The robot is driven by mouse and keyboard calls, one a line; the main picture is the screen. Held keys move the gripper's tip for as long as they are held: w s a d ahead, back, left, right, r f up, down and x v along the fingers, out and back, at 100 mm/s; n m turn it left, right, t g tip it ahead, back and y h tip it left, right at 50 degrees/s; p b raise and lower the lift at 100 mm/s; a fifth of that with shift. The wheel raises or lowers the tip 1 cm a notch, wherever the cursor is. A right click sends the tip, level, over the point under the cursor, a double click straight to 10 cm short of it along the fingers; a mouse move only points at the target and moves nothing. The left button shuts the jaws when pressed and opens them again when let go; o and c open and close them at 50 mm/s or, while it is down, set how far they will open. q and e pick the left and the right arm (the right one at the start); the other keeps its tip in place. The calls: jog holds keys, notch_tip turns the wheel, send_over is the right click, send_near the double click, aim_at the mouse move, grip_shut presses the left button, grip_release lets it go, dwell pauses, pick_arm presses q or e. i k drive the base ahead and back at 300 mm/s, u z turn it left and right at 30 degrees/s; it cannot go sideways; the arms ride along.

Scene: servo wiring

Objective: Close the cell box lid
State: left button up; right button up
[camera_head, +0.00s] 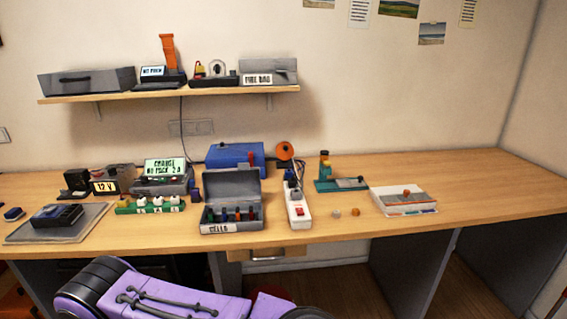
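The cell box (218,228) is a grey box labelled "CELLS" near the front edge of the workbench, left of the picture's middle. Its lid (232,184) stands open, raised at the back of the box. Several coloured cells (238,214) stand upright inside, with green, blue and red among them. Neither of my grippers shows in this view, so their states cannot be seen.
A white power strip (297,207) stands close to the box's right. A green tray with white knobs (150,206) and a charger (162,183) are to its left. A blue case (235,153) sits behind it. The workbench (480,190) is clear at the right.

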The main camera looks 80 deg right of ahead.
aim_at(243, 183)
jog(key=k, duration=0.25)
jog(key=z, duration=1)
